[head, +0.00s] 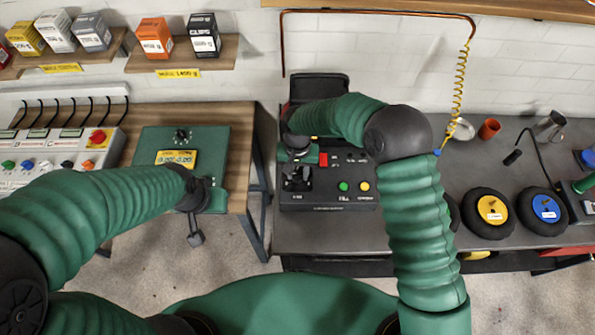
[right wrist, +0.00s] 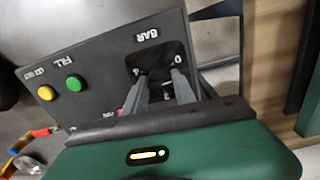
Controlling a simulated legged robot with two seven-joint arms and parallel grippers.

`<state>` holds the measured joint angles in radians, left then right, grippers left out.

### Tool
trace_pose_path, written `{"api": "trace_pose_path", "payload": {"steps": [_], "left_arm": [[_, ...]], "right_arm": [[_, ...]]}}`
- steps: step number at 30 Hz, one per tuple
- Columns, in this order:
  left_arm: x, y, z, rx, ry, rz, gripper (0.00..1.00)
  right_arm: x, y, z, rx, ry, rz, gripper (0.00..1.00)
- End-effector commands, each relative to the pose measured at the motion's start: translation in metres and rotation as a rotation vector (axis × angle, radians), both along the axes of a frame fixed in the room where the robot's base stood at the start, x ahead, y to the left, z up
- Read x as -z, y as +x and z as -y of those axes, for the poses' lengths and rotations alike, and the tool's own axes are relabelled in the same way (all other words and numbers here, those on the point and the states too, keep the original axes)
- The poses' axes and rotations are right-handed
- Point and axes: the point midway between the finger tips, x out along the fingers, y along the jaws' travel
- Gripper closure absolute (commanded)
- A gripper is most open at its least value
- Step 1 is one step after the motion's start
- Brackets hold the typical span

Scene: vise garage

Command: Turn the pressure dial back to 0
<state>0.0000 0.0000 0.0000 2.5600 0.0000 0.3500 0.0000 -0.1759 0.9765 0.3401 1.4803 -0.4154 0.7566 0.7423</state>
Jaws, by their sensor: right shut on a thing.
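The black control box (head: 330,190) sits on the grey bench, with a green and a yellow button on its face. My right gripper (head: 297,180) is over its left part. In the right wrist view the two grey fingers (right wrist: 160,85) reach into the dark square marked BAR (right wrist: 147,37) and are shut on the pressure dial. The dial is mostly hidden between the fingers, so its pointer cannot be read. Part of the scale shows near the fingertips. My left gripper (head: 195,238) hangs in front of the left bench, away from the box; its jaws are too small to read.
A green panel (head: 215,150) with another black knob (head: 181,135) lies on the left wooden bench. A yellow disc (head: 493,209) and a blue disc (head: 545,208) in black rings lie right on the grey bench. A coiled yellow hose (head: 459,90) hangs behind my right arm.

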Motion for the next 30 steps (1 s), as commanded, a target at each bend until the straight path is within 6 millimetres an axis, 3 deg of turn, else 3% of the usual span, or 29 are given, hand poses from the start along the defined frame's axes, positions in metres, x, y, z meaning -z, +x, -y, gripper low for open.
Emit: {"api": "trace_pose_path", "payload": {"steps": [18, 30], "left_arm": [[-0.0010, 0.0001, 0.0000, 0.000, 0.000, 0.000, 1.00], [-0.0013, 0.0000, 0.0000, 0.000, 0.000, 0.000, 1.00]], "right_arm": [[-0.0015, 0.0017, -0.0011, -0.385, 0.002, 0.005, 1.00], [-0.0018, 0.0021, -0.0012, -0.469, 0.002, 0.006, 1.00]]}}
